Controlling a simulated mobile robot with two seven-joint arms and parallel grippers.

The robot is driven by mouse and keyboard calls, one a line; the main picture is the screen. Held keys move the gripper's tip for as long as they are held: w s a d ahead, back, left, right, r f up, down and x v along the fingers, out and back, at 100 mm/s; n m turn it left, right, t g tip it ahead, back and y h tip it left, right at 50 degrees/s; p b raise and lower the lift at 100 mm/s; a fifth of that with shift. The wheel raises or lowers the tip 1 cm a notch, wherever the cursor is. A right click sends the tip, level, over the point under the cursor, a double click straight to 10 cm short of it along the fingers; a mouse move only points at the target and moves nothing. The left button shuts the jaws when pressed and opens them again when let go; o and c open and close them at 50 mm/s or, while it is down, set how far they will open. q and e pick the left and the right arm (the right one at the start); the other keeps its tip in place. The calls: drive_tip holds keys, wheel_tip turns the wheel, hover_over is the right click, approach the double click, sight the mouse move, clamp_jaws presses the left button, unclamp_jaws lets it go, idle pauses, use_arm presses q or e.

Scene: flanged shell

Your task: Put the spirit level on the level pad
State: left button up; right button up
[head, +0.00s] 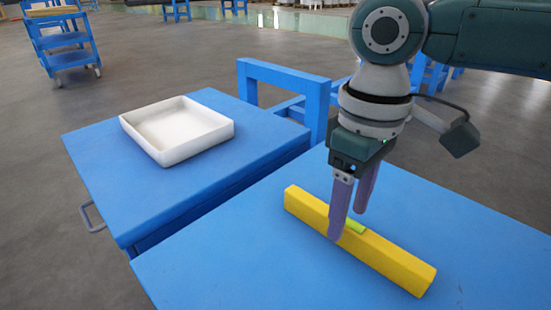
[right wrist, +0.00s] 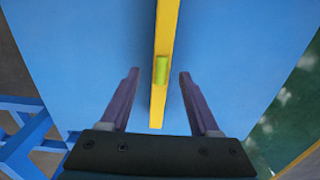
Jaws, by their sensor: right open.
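The spirit level is a long yellow bar (head: 385,258) with a green vial in its middle, lying on the blue table at the right of the head view. It also shows in the right wrist view (right wrist: 160,105), running between the fingers. My right gripper (head: 347,222) is over the bar near its middle, pointing down, with purple fingers. Its fingers are apart, one on each side of the bar, and not closed on it. I cannot tell a level pad in either view. My left gripper is not in view.
The blue table (head: 230,265) is bare around the bar. A white open tray (head: 200,155) stands on a second blue table (head: 95,150) at the left. A blue frame (head: 285,75) rises behind the tables. A blue cart (head: 65,58) stands far back left.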

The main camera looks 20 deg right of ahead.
sight(348, 223)
wheel_tip(348, 223, down, 3)
drive_tip(key=shift+s+f+b, duration=0.1)
drive_tip(key=shift+b, duration=0.35)
drive_tip(key=shift+c, duration=0.2)
clamp_jaws()
